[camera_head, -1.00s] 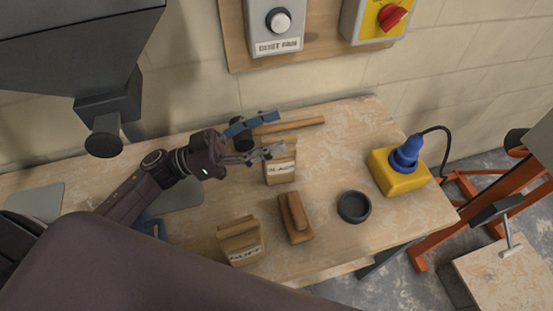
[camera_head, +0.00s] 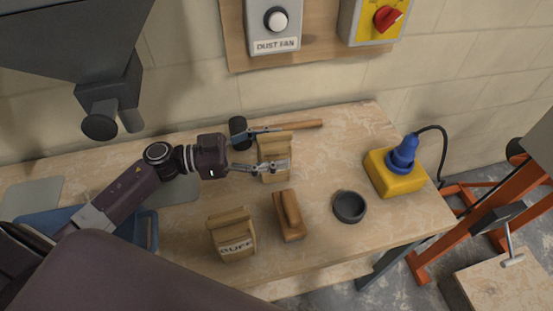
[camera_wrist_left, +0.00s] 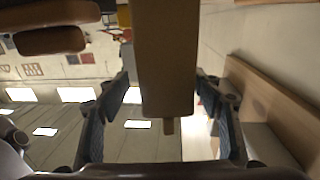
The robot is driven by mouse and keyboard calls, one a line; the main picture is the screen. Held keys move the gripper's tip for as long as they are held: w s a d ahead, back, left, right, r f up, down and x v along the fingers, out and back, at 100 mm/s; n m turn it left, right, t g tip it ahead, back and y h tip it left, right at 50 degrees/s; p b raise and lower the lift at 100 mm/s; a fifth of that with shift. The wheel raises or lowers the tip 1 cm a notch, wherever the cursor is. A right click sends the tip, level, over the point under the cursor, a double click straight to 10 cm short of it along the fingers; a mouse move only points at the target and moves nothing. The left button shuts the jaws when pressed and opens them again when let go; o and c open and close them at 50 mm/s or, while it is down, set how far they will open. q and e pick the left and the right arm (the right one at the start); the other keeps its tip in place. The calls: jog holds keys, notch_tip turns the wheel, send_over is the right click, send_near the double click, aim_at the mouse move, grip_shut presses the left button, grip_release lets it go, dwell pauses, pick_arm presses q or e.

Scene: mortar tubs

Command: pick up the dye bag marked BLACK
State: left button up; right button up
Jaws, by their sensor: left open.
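The tan paper dye bag (camera_head: 274,148) stands on the workbench; its label read as BLACK a second ago and is now covered by a finger. My left gripper (camera_head: 281,147) is open, with one finger on the far side of the bag and one across its near side. In the left wrist view the bag (camera_wrist_left: 162,60) hangs between the two open fingers (camera_wrist_left: 162,120), with gaps on both sides. A second bag marked BUFF (camera_head: 232,235) stands nearer the front edge. My right gripper is not in view.
A hammer (camera_head: 297,126) lies just behind the bag. A wooden float (camera_head: 289,215) and a dark round dish (camera_head: 349,206) lie in front and to the right. A yellow box with a blue plug (camera_head: 393,174) stands at the right. A blue tub (camera_head: 147,232) is partly hidden at left.

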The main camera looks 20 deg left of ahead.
pick_arm(q)
jog(key=x, duration=0.3)
jog(key=p+x, duration=0.1)
jog(key=x, duration=0.1)
jog(key=shift+w+d+r, duration=0.1)
jog(key=shift+w+r, duration=0.15)
jog(key=shift+w, duration=0.3)
grip_shut()
jog(key=shift+r, duration=0.15)
